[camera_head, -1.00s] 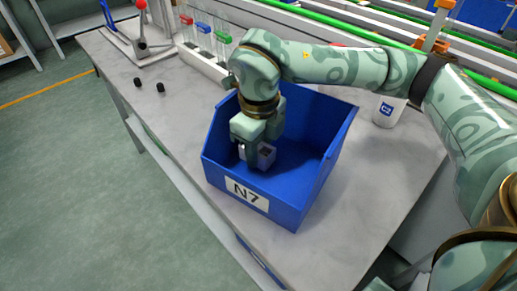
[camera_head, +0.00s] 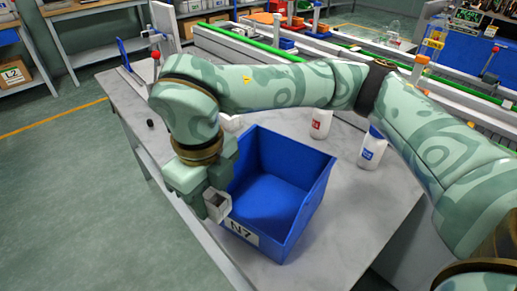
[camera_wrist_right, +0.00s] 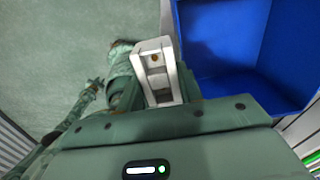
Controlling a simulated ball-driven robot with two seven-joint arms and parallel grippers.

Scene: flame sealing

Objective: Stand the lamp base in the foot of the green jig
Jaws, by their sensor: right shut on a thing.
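My right gripper (camera_head: 213,205) is shut on the lamp base (camera_head: 219,208), a pale grey block with a hollow opening. It holds the block in the air at the left front corner of the blue bin, near the bench edge. In the right wrist view the lamp base (camera_wrist_right: 157,70) sits between the fingers with its hollow side showing, beside the bin wall. The green jig cannot be made out in the head view now; my right arm covers that part of the bench.
The blue bin (camera_head: 285,158), marked N7, looks empty inside. A red-knobbed lever (camera_head: 155,57) stands at the far left. Bench right of the bin is clear.

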